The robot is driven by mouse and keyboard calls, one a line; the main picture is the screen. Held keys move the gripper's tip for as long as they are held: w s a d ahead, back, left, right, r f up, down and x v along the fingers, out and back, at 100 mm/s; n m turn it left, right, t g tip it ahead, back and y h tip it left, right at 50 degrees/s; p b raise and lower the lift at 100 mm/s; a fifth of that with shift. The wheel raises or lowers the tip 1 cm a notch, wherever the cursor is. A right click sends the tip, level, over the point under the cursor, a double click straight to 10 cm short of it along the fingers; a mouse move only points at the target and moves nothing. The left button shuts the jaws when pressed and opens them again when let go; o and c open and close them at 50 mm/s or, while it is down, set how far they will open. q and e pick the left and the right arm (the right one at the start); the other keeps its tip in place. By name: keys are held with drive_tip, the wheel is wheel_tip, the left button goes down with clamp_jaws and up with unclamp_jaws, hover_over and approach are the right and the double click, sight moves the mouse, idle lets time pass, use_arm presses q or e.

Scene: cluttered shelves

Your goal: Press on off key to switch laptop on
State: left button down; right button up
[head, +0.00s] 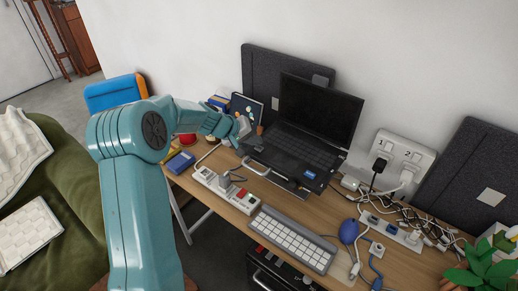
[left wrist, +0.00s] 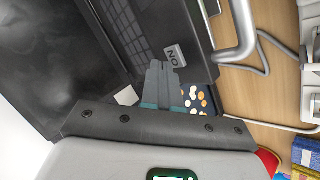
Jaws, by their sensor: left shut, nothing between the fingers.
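The black laptop (head: 318,108) stands open on the wooden desk in the head view, its screen dark. Its base and keys also show in the left wrist view (left wrist: 135,40). A small grey key marked "ON" (left wrist: 174,55) sits near the edge of the laptop base. My left gripper (head: 244,128) is at the left side of the laptop. In the left wrist view its shut, empty fingers (left wrist: 156,66) point toward the key, with the tips just beside it. I cannot tell whether they touch it. My right gripper is not in view.
A white power strip (head: 225,188) and a grey keyboard (head: 292,238) lie in front of the laptop. A framed picture (head: 246,106) stands behind my gripper. A metal bar (left wrist: 240,35) runs beside the laptop.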

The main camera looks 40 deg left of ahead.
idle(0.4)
use_arm(q)
drive_tip(key=shift+b, duration=0.3)
drive_tip(key=shift+f+b, duration=0.35)
drive_tip(key=shift+b, duration=0.05)
idle(0.7)
drive_tip(key=shift+r, duration=0.1)
drive_tip(key=shift+r+p, duration=0.5)
drive_tip(key=shift+r, duration=0.25)
wheel_tip(320, 180, up, 5)
drive_tip(key=p, duration=0.3)
idle(0.3)
